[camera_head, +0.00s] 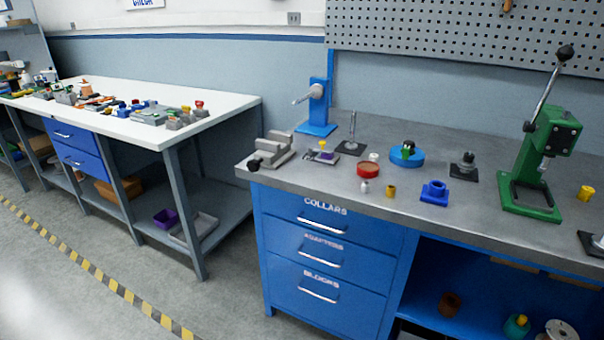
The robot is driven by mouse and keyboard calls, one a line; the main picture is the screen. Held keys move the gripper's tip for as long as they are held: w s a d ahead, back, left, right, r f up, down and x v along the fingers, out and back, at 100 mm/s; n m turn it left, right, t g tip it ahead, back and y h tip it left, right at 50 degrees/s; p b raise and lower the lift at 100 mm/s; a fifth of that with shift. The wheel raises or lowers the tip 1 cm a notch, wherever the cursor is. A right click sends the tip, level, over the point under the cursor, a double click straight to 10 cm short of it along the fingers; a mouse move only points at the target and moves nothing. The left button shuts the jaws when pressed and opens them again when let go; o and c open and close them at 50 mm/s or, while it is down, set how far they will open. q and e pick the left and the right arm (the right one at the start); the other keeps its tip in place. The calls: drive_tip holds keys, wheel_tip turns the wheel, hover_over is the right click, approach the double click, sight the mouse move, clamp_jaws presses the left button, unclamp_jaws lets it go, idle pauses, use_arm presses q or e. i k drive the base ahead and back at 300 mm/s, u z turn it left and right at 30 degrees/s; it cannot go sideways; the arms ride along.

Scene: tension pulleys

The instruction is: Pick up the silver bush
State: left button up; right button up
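A small silver bush (364,187) stands on the grey top of the right workbench (310,186), close to its front edge. It is just left of a brass-coloured bush (391,191) and in front of a red round dish (368,170). Another small pale cylinder (374,157) stands behind the red dish; I cannot tell if it is also a bush. Neither of my grippers shows in the head view.
A blue block (434,193), a blue round fixture (407,156) and a green arbor press (535,170) stand to the right. A grey vise (270,150) is at the left corner. Blue drawers (322,255) are below. Open floor (190,285) lies at the left front.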

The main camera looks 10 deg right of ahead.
sight(366, 185)
drive_tip(key=u, duration=0.2)
drive_tip(key=i, duration=1.05)
drive_tip(key=z, duration=0.3)
